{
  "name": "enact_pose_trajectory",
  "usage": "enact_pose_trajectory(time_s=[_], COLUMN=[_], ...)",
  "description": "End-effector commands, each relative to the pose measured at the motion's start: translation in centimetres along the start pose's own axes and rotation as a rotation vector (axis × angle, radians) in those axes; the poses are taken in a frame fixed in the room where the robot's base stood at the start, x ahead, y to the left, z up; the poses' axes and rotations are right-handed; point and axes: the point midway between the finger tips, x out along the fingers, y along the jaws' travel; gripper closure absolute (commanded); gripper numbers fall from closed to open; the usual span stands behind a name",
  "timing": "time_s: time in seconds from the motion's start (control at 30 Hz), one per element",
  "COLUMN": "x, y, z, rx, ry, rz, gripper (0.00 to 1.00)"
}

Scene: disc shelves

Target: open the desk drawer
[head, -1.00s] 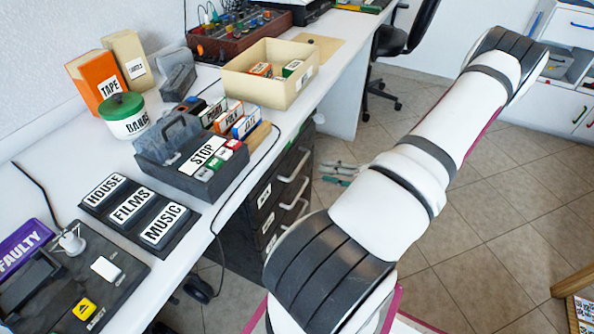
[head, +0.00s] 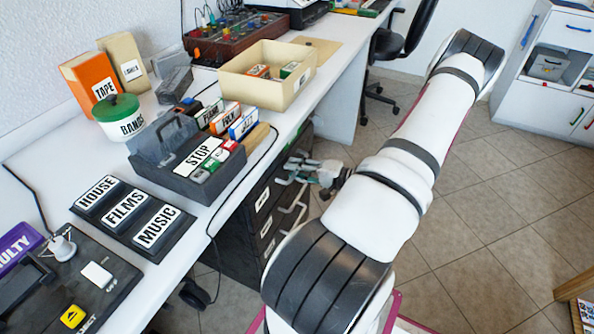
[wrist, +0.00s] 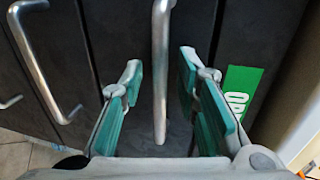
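The dark desk drawer unit (head: 238,250) stands under the white desk in the head view, with metal bar handles and white labels on its front. The drawers look shut. My gripper (head: 308,172) is at the upper part of this front, near the top handle. In the wrist view my gripper (wrist: 161,72) is open, with its teal-padded fingers on either side of a metal bar handle (wrist: 160,60). Gaps show between the handle and both pads. A green label (wrist: 238,90) is on the same dark front, right of the fingers. Whether the fingertips touch the front is unclear.
Another handle (wrist: 40,65) is to the left in the wrist view. A black chair (head: 400,45) stands behind. Tiled floor is open at right.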

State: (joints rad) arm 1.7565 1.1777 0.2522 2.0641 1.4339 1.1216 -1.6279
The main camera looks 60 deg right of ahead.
Motion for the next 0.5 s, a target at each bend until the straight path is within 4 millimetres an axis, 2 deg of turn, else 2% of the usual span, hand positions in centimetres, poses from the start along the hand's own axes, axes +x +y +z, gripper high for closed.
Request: enact_pose_trajectory(time_s=[0.03,0.1,0.37,0.5], x=[-0.01,-0.02,-0.06,-0.71], y=[0.00,0.00,0.03,0.19], z=[0.00,0.00,-0.01,-0.04], rx=[0.000,0.000,0.000,0.000], ry=[0.000,0.000,0.000,0.001], rz=[0.000,0.000,0.000,0.001], gripper=[0.84,1.00,1.00,1.00])
